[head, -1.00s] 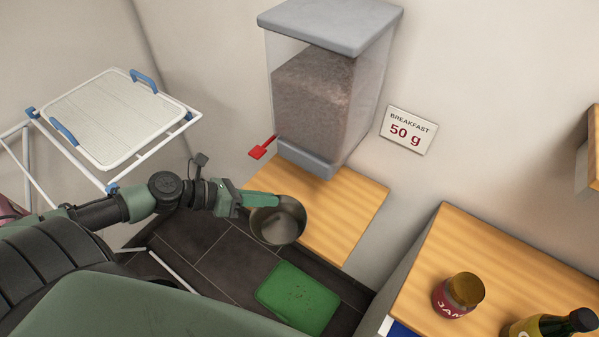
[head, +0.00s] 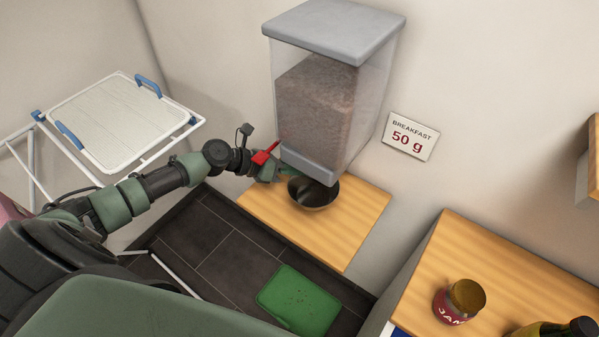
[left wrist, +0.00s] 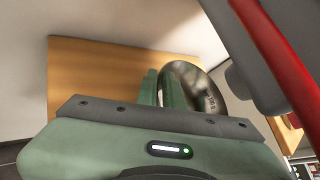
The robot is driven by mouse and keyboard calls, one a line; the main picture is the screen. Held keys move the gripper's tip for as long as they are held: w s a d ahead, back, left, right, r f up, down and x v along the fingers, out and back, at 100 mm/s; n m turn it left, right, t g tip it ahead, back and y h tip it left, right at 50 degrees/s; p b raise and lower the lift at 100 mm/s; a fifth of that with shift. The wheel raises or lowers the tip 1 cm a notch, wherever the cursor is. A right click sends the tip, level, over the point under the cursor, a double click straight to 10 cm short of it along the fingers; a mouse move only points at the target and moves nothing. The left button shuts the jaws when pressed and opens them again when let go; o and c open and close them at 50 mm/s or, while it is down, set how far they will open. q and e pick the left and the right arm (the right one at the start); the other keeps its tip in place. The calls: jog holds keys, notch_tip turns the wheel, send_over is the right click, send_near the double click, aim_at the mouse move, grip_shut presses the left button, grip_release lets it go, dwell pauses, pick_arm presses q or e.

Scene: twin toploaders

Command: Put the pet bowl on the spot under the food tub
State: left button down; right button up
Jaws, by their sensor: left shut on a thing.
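The pet bowl (head: 314,194) is a dark metal bowl just below the food tub (head: 318,110), over the wooden shelf. My left gripper (head: 286,176) is shut on the bowl's rim from the left. In the left wrist view the fingers (left wrist: 162,90) pinch the rim of the bowl (left wrist: 205,97). I cannot tell whether the bowl touches the shelf. The marked spot is not visible. My right gripper is not in view.
The wooden shelf (head: 345,228) is bare in front of the bowl. A green mat (head: 299,301) lies on the dark floor. A counter at right holds a jam jar (head: 458,302) and a bottle. A drying rack with a white tray (head: 118,122) stands left.

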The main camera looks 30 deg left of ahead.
pick_arm(q)
jog(key=shift+f, duration=0.75)
jog(key=shift+s, duration=0.15)
jog(key=c, duration=2)
grip_release()
jog(key=shift+f, duration=0.15)
jog(key=o, duration=0.5)
jog(key=shift+c, duration=0.2)
jog(key=v, duration=1.2)
jog(key=shift+r+b, duration=0.2)
jog(key=shift+b, duration=0.1)
